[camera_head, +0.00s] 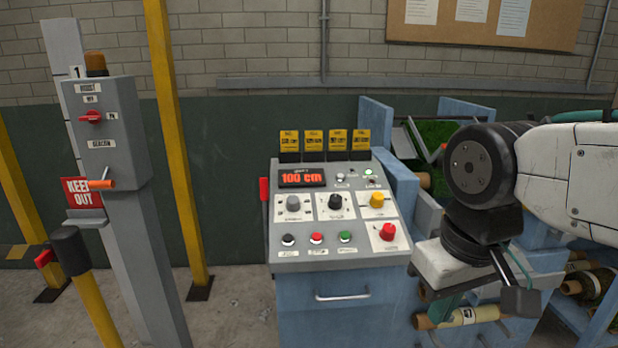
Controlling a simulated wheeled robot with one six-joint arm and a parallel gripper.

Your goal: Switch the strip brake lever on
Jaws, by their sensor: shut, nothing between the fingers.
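No lever can be read as the strip brake lever, as most labels are too small. The sloped grey console (345,243) carries grey, black, yellow and red knobs. My gripper (518,297) is at the lower right, right of the console and apart from it. It is shut and empty, partly hidden by its own body.
A red display (302,178) reads 100 cm. A black-topped yellow post (75,252) stands at the front left. Blue racks with rolls (470,316) stand behind my arm. Bare floor shows between post and console.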

